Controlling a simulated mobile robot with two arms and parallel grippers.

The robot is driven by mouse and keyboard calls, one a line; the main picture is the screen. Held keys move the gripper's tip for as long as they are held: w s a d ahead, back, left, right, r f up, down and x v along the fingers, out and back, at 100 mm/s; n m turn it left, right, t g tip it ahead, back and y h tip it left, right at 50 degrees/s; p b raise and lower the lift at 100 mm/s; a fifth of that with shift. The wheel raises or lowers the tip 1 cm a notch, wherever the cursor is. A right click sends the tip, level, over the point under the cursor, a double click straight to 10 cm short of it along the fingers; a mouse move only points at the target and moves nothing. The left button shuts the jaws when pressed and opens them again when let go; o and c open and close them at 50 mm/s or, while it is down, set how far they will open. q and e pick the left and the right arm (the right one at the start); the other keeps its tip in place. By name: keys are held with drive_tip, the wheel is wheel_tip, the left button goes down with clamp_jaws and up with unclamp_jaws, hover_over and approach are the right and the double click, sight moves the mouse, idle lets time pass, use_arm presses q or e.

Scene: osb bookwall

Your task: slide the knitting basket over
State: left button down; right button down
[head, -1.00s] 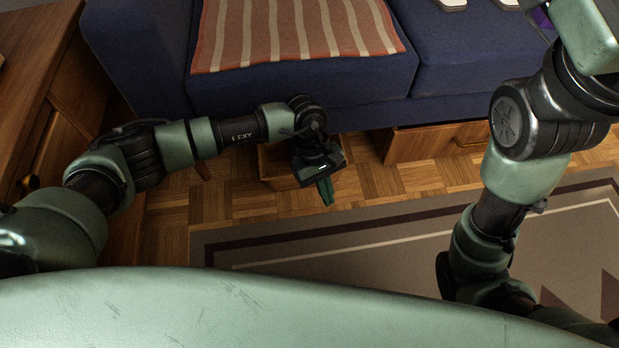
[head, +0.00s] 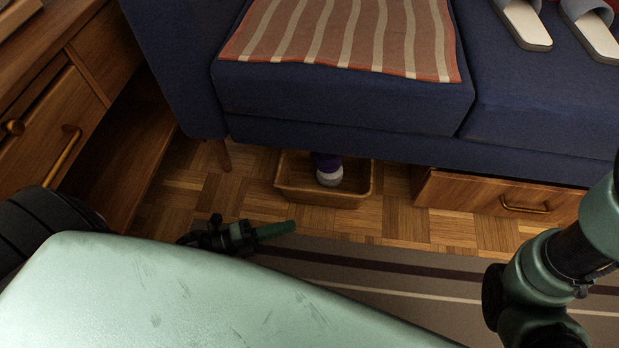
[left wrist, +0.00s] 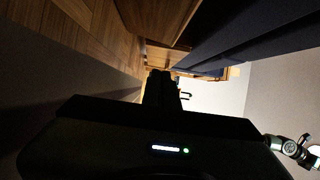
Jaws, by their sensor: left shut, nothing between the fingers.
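The knitting basket (head: 318,198) is a shallow tan wooden-looking box on the parquet floor, just in front of the blue sofa and partly below its front edge. A dark purple item with a pale round end (head: 329,177) is in it; its far part is hidden by the sofa. My left gripper (head: 288,228) is shut and empty, low over the near floor at the rug's edge. It is in front of the basket and to its left, apart from it. In the dark left wrist view the gripper (left wrist: 160,92) shows as a silhouette. My right gripper is out of view.
A wooden drawer (head: 480,195) is under the sofa (head: 340,98) to the basket's right. A sofa leg (head: 222,155) and a wooden cabinet (head: 60,115) are to its left. A striped rug (head: 400,285) lies in front. Bare parquet flanks the basket.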

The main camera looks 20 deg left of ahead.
sight(341, 198)
use_arm(q)
drive_tip(key=b+x, duration=0.3)
drive_tip(key=x, duration=0.5)
drive_tip(key=shift+w+d+f+b, duration=0.15)
drive_tip(key=shift+d+b, duration=0.15)
drive_tip(key=w, duration=0.1)
drive_tip(key=w+b, duration=0.2)
drive_tip(key=shift+w+a, duration=0.1)
drive_tip(key=shift+a, duration=0.15)
drive_tip(key=shift+w+a+b, duration=0.25)
drive_tip(key=shift+w+b, duration=0.15)
drive_tip(key=shift+w, duration=0.1)
drive_tip(key=shift+r, duration=0.25)
